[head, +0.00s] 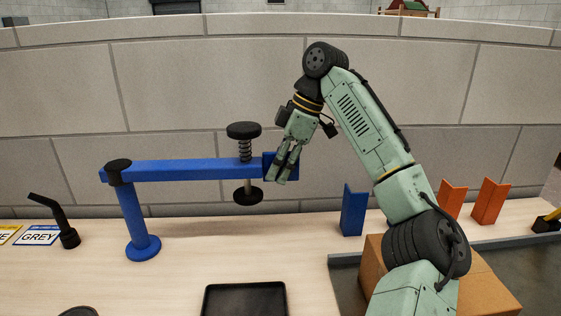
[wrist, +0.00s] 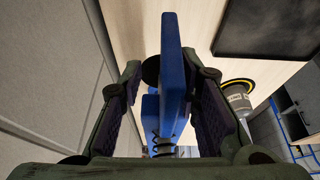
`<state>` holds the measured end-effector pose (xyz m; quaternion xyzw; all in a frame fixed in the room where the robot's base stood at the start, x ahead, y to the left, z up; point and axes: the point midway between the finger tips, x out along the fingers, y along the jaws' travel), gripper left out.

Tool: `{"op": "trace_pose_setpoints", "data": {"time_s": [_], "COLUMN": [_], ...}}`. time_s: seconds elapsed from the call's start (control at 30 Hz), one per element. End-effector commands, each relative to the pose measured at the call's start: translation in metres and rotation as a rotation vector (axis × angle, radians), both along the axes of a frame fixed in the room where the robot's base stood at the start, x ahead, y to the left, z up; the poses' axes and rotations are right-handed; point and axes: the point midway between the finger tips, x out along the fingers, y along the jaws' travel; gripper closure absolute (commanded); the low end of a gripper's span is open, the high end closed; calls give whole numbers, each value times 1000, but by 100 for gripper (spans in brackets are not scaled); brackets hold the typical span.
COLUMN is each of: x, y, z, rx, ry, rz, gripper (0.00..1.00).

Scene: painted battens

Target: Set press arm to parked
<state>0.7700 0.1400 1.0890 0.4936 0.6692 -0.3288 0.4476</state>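The press arm (head: 190,170) is a blue horizontal bar on a blue upright post (head: 136,225) with a round foot, joined by a black cap. Near its right end it carries a black knob (head: 243,130), a spring and a lower black pad (head: 248,196). A blue end plate (head: 268,165) closes the bar's right end. My gripper (head: 281,178) is at this end plate, fingers pointing down. In the wrist view the blue plate (wrist: 172,70) stands between my two fingers, with gaps visible on both sides. My gripper is open around it. The fingers hide part of the plate in the head view.
A black tray (head: 245,288) lies at the front of the wooden table. A blue angle piece (head: 353,212) and orange ones (head: 490,203) stand to the right, near a cardboard box (head: 490,285). A black nozzle (head: 65,232) and a "GREY" label (head: 38,237) are at left. A block wall runs behind.

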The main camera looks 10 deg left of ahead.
Motion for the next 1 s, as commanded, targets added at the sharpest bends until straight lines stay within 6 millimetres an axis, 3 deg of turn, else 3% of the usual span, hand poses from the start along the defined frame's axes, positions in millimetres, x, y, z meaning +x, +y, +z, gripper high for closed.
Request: {"op": "trace_pose_setpoints", "data": {"time_s": [0.17,0.63,1.0], "x": [2,11,14], "y": [-5,-36,-44], "z": [13,93,111], "rx": [-2,-2,1], "ry": [-2,-6,-2], "rz": [-2,-6,-1], "gripper": [70,70,70]}}
